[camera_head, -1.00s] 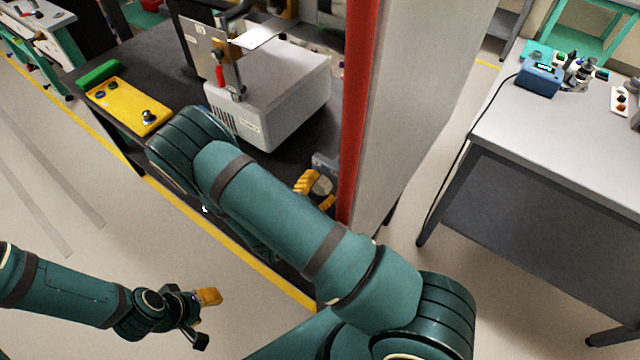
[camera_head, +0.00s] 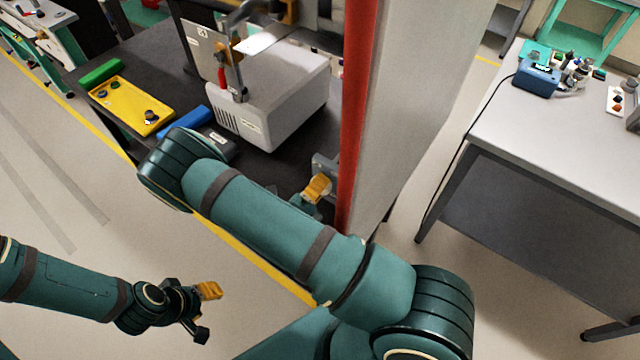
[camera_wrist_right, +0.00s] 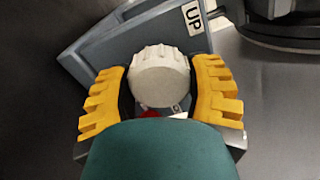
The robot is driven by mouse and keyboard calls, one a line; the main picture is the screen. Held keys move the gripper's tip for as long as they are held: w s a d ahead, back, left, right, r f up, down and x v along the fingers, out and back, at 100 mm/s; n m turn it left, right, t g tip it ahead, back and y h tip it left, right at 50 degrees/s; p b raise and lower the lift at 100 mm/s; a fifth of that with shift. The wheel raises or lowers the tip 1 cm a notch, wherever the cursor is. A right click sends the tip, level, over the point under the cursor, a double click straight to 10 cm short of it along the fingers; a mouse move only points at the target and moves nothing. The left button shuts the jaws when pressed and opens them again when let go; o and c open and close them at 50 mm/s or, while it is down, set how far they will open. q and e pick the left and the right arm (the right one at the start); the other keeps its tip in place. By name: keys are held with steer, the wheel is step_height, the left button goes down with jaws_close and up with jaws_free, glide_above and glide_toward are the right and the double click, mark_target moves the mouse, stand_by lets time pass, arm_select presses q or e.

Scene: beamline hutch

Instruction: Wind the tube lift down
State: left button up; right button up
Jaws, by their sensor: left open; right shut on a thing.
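A pale ribbed knob (camera_wrist_right: 160,76) sits between the yellow fingers of my right gripper (camera_wrist_right: 161,98) in the right wrist view. The gripper is shut on it, a finger on each side. Behind the knob is a blue-grey housing (camera_wrist_right: 128,45) with an "UP" label (camera_wrist_right: 193,17). In the head view my right gripper (camera_head: 317,188) is at the grey housing (camera_head: 324,167) beside the red post; the knob is hard to make out there. My left gripper (camera_head: 205,312) is open and empty above the floor at lower left.
A red post (camera_head: 354,120) and pale wall panel (camera_head: 415,110) stand right of my right gripper. The dark bench (camera_head: 150,58) holds a white-grey box (camera_head: 280,95), a yellow control panel (camera_head: 130,103) and a blue item (camera_head: 185,121). A grey table (camera_head: 570,130) is at right.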

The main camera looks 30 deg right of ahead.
steer(key=m, duration=0.4)
steer(key=shift+m, duration=0.3)
steer(key=m, duration=0.3)
steer(key=shift+m, duration=0.4)
steer(key=m, duration=1.1)
steer(key=shift+m, duration=0.3)
steer(key=m, duration=0.3)
steer(key=shift+m+b, duration=0.3)
steer(key=shift+b, duration=0.05)
steer(key=m, duration=0.2)
steer(key=shift+m, duration=0.4)
steer(key=shift+m+b, duration=0.55)
steer(key=shift+m, duration=1.35)
